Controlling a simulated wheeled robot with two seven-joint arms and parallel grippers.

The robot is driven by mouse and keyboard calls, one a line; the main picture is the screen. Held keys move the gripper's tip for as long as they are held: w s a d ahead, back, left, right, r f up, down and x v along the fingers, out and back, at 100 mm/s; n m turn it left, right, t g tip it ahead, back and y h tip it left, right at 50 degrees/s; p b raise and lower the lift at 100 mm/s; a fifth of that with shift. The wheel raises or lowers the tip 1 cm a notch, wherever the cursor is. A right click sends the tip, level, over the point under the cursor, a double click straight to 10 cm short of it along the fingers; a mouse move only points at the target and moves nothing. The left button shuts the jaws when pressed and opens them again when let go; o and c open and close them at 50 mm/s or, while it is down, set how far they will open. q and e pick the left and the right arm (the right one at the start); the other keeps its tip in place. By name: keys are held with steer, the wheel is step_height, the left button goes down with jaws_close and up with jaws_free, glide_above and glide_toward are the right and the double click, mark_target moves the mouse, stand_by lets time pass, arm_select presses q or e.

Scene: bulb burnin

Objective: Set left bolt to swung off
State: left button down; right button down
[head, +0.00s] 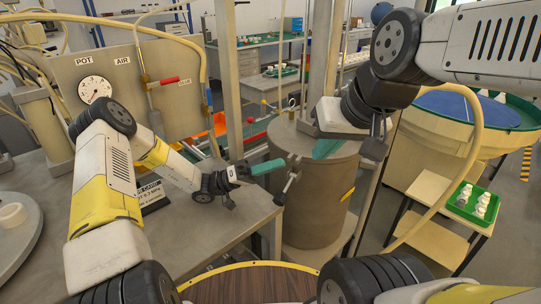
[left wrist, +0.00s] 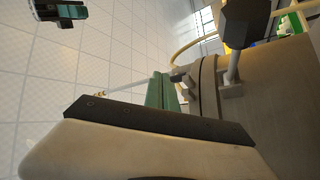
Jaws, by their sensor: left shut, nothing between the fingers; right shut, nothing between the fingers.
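The pot (head: 318,205) is a grey-brown cylinder with a flat lid, standing in the middle of the head view. The left bolt (head: 289,184) is a thin metal rod with cross pieces at the pot's left rim, leaning outward at its lower end. My left gripper (head: 268,167), with green fingers, is shut and empty just left of the bolt's top; whether it touches is unclear. Its fingers (left wrist: 161,92) also show beside the pot rim in the left wrist view. My right gripper (head: 327,148) is shut and empty over the lid's right side.
A grey bench (head: 235,222) with a gauge panel (head: 105,85) stands on the left. A post (head: 229,80) rises behind my left gripper. A green tray of white parts (head: 473,203) sits on a stand at the right. A dark-knobbed fitting (left wrist: 246,22) rises by the pot in the left wrist view.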

arm_select(q)
steer(key=s+a+r, duration=0.1)
steer(key=s+r, duration=0.1)
steer(key=s, duration=0.6)
steer(key=s+a+r, duration=0.1)
steer(key=s+r, duration=0.2)
steer(key=s, duration=0.5)
steer(key=shift+a, duration=0.1)
